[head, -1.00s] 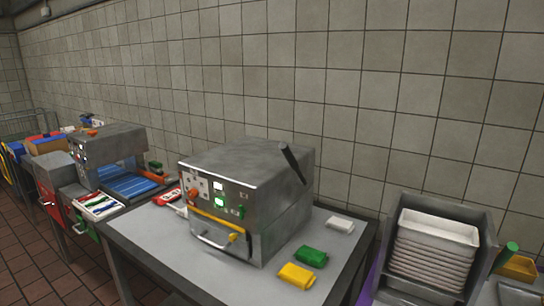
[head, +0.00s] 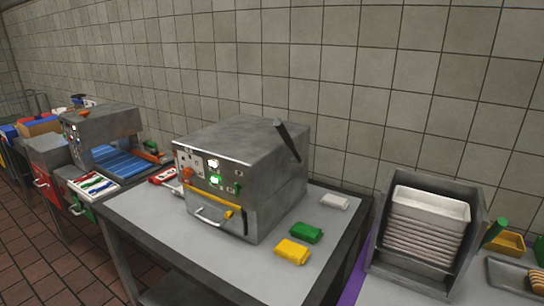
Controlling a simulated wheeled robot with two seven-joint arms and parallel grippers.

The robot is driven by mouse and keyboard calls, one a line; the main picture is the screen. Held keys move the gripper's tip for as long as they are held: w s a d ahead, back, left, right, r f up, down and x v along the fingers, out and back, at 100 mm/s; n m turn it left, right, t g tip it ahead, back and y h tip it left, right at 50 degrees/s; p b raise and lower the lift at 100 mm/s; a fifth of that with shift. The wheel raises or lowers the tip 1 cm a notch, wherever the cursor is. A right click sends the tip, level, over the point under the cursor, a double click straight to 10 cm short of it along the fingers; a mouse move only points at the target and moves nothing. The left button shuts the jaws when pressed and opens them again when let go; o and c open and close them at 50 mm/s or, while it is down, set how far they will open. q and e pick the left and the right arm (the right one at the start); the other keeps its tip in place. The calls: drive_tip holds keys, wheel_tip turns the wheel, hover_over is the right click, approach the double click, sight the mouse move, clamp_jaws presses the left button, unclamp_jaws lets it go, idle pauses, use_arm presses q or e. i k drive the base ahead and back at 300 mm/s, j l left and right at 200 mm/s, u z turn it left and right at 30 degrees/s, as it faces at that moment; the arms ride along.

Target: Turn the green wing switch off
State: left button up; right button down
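A grey metal machine (head: 255,165) stands on the table in the middle of the head view. Its front panel (head: 205,172) carries an orange knob (head: 187,173), two lit white-green lights (head: 214,164) and a small green switch (head: 238,188) at the panel's right side. The green switch looks like the wing switch, but it is too small for me to tell its exact position. A yellow bar (head: 215,200) and a handle (head: 212,217) are below the panel. Neither of my grippers is in the view.
A green block (head: 306,232), a yellow block (head: 292,251) and a white block (head: 334,201) lie on the table (head: 150,228) right of the machine. A rack of white trays (head: 428,228) stands at the right. Another machine (head: 100,125) with a blue bed stands at the left.

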sight(238, 188)
drive_tip(key=i+j+z, duration=0.2)
drive_tip(key=j+z, duration=0.25)
drive_tip(key=i+j+z, duration=0.1)
drive_tip(key=j+z, duration=0.2)
drive_tip(key=z, duration=0.15)
